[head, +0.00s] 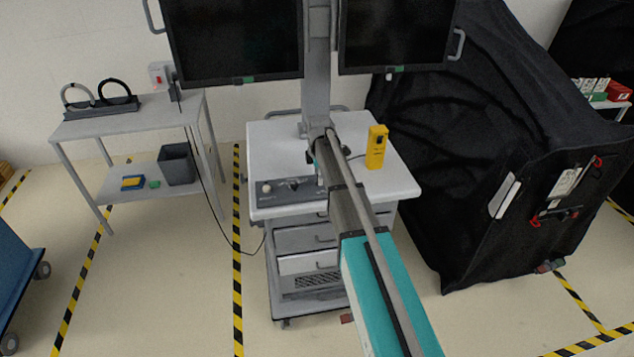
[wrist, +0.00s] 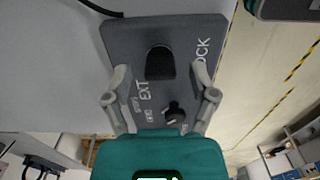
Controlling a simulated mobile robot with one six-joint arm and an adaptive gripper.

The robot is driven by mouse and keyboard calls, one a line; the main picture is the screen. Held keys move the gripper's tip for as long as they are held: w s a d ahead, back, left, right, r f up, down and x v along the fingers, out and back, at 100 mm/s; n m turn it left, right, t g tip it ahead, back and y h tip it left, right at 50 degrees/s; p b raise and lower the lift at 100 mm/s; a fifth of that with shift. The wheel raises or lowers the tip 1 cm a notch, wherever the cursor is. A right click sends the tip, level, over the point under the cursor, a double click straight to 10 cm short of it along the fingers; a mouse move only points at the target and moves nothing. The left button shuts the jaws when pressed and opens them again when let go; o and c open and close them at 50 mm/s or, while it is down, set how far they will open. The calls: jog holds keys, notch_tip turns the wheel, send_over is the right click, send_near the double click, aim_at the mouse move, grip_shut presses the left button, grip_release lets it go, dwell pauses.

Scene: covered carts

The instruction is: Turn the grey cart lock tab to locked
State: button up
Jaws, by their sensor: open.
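A dark grey panel (wrist: 192,40) on the grey cart fills the upper middle of the wrist view. It carries white lettering, "LOCK" at right and "EXT" at left. A black rounded tab (wrist: 160,63) stands on the panel between the letterings. A smaller black knob (wrist: 175,112) sits nearer my palm. My gripper (wrist: 165,82) is open, its fingers spread to either side over the panel, with nothing held. I cannot tell whether the fingers touch the panel, or the tab's lock position. In the head view the panel (head: 325,197) lies on the front of the cart top (head: 385,188).
A yellow device (head: 376,147) stands on the cart top, and two dark monitors (head: 235,40) hang above. A side table (head: 128,122) is at left. A black-covered cart (head: 460,150) stands close at right.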

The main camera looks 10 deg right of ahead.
jog(key=shift+f, duration=0.35)
